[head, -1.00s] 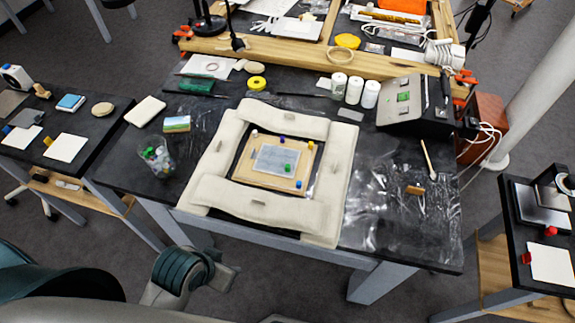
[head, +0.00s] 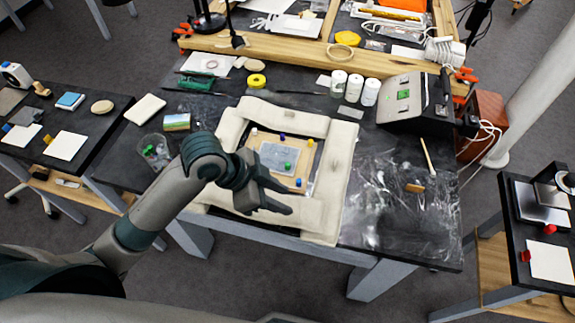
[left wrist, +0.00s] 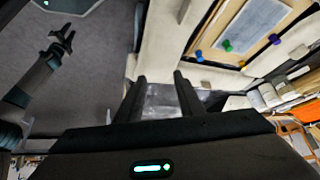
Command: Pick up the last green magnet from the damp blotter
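A green magnet (head: 287,166) sits on the grey-blue blotter (head: 270,151), which lies on a tan board inside a frame of cream padded strips. The magnet also shows in the left wrist view (left wrist: 227,46), on the lower edge of the blotter (left wrist: 247,27). My left gripper (head: 289,199) is open and empty over the near padded strip, nearer to me than the magnet and not touching it. Its two fingers stand apart in the left wrist view (left wrist: 160,79). My right gripper (left wrist: 67,40) shows far off over the floor in that view, its fingers apart and empty.
Other magnets, including a blue one (head: 299,183) and a purple one (head: 282,136), sit around the board's edges. A clear cup (head: 154,147) with coloured pieces stands left, close to my left arm. White bottles (head: 354,88) stand behind right.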

